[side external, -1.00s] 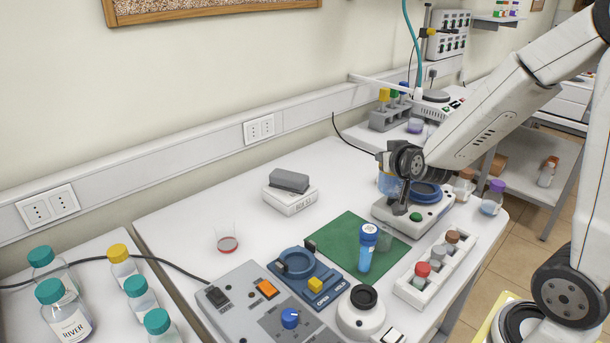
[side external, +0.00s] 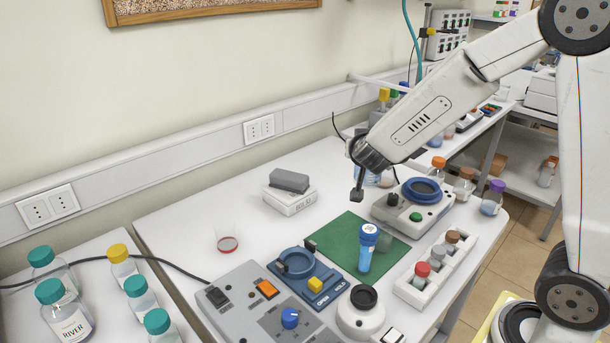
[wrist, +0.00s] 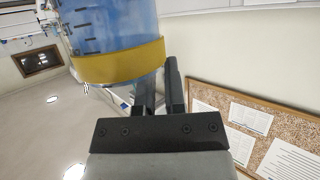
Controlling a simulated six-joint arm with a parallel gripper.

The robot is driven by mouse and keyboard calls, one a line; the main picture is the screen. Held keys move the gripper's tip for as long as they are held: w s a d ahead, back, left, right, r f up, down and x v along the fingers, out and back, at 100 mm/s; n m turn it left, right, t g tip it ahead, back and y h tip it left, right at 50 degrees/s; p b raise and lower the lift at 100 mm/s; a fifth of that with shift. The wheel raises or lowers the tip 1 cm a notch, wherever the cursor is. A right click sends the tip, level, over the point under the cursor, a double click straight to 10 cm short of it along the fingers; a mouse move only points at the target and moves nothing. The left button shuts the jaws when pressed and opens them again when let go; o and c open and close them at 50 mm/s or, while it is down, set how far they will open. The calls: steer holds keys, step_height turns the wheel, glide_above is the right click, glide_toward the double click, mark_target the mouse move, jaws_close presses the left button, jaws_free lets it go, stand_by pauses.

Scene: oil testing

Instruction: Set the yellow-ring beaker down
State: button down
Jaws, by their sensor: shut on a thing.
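The yellow-ring beaker (wrist: 115,30) fills the upper left of the wrist view. It is clear, with blue contents, dark graduation marks and a yellow band (wrist: 120,64). My gripper (wrist: 160,92) is shut on it at the band. In the side external view my gripper (side external: 357,190) is left of the white device with a blue ring. The beaker (side external: 371,179) shows there as a small blue patch, mostly hidden behind my wrist. I cannot see its base clearly or tell whether it touches anything.
The white device (side external: 390,212) has a blue ring (side external: 422,188) with nothing on it. A green mat (side external: 342,232) bears a blue bottle (side external: 366,255). A vial rack (side external: 445,268) stands at the right. A grey block on a white box (side external: 290,200) stands left; bench between is clear.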

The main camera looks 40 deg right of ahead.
steer(key=w+a+f+m+g+h, duration=0.1)
steer(key=a+f+m+g+h, duration=0.2)
steer(key=a, duration=0.5)
steer(key=shift+w+a+f+m+g, duration=0.35)
steer(key=shift+m+g, duration=0.15)
steer(key=shift+m, duration=0.1)
steer(key=shift+f, duration=0.1)
steer(key=shift+f, duration=3)
steer(key=shift+f, duration=0.1)
steer(key=shift+f, duration=1.8)
steer(key=shift+f, duration=0.1)
